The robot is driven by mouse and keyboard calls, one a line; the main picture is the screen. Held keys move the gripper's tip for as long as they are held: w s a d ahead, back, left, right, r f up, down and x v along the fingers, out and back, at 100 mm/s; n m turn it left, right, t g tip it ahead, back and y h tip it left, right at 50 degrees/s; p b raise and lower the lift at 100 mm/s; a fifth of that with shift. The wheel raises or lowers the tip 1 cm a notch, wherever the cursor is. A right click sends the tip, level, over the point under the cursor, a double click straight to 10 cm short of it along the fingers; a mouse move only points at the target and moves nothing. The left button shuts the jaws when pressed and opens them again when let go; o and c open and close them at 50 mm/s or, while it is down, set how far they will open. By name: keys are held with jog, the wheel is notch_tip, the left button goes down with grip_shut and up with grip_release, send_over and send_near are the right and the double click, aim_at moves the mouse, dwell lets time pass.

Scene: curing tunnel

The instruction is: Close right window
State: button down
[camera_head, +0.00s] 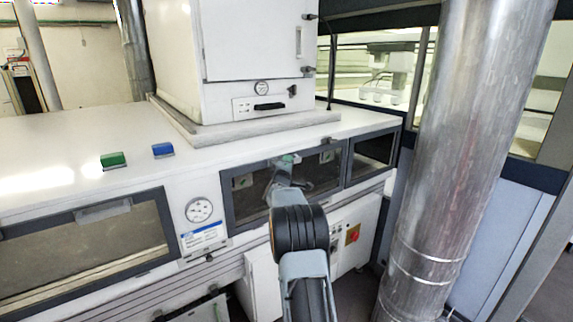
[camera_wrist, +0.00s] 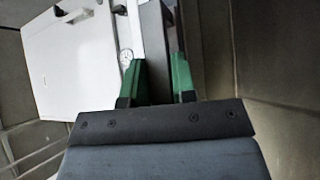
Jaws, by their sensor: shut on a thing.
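The right window (camera_head: 254,187) is a dark-framed glass pane in the front of the white machine, right of the round gauge. In the head view my arm reaches up in front of it and covers part of it. My gripper (camera_head: 284,162) is at the window's upper part, partly hidden by my own wrist. In the wrist view the two green fingers of my gripper (camera_wrist: 156,84) are shut on a dark grey bar (camera_wrist: 152,45), which looks like the window's frame. I cannot tell from these views how far the window stands open.
A left window (camera_head: 85,240) sits at the lower left. A green block (camera_head: 113,160) and a blue block (camera_head: 163,150) are on the white top. A thick metal duct (camera_head: 465,150) stands right of my arm. A white cabinet (camera_head: 258,45) rises behind.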

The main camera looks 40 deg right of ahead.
jog(key=shift+r, duration=0.4)
jog(key=c, duration=1.3)
grip_release()
jog(key=shift+c, duration=0.2)
jog(key=o, duration=0.4)
jog(key=shift+w+f, duration=0.15)
jog(key=shift+f, duration=0.1)
jog(key=b+v, duration=0.4)
jog(key=v, duration=0.9)
jog(key=shift+s+a, duration=0.3)
